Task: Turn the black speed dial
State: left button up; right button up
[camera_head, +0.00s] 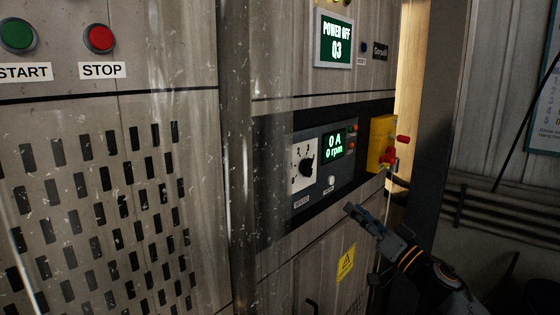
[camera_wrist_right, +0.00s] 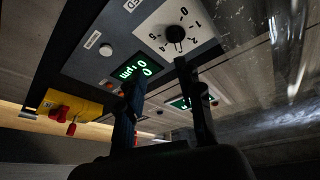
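The black speed dial (camera_head: 306,168) is a round knob on a pale numbered plate in the control panel. Beside it, a green display (camera_head: 335,146) reads 0 A and 0 rpm. In the right wrist view, the picture is turned over, and the dial (camera_wrist_right: 175,34) shows at the top, just beyond the fingertips. My right gripper (camera_head: 358,214) is below and to the right of the dial, apart from it. In the wrist view its two fingers (camera_wrist_right: 158,74) are spread with nothing between them. My left gripper is not in view.
A yellow box with a red switch (camera_head: 383,145) stands out from the cabinet right of the panel, above my right gripper. START (camera_head: 19,35) and STOP (camera_head: 99,39) buttons are at the upper left. A screen (camera_head: 334,40) above reads POWER OFF Q3. The space before the panel looks clear.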

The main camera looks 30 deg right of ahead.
aim_at(312, 168)
jog(key=shift+n+y, duration=0.3)
jog(key=shift+y, duration=0.3)
jog(key=r+p+x, duration=0.1)
jog(key=x, duration=0.3)
jog(key=r+p+x, duration=0.1)
jog(key=p+x, duration=0.1)
jog(key=x, duration=0.3)
jog(key=s+a+r+p+x, duration=0.1)
jog(key=x, duration=0.3)
jog(key=shift+a, duration=0.1)
jog(key=shift+w+a+r+p, duration=0.15)
jog(key=shift+w+p, duration=0.15)
jog(key=shift+w, duration=0.4)
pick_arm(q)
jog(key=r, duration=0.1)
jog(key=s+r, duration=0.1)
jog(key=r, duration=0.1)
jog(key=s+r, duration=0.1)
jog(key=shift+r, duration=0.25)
pick_arm(e)
jog(key=shift+w, duration=0.1)
grip_shut()
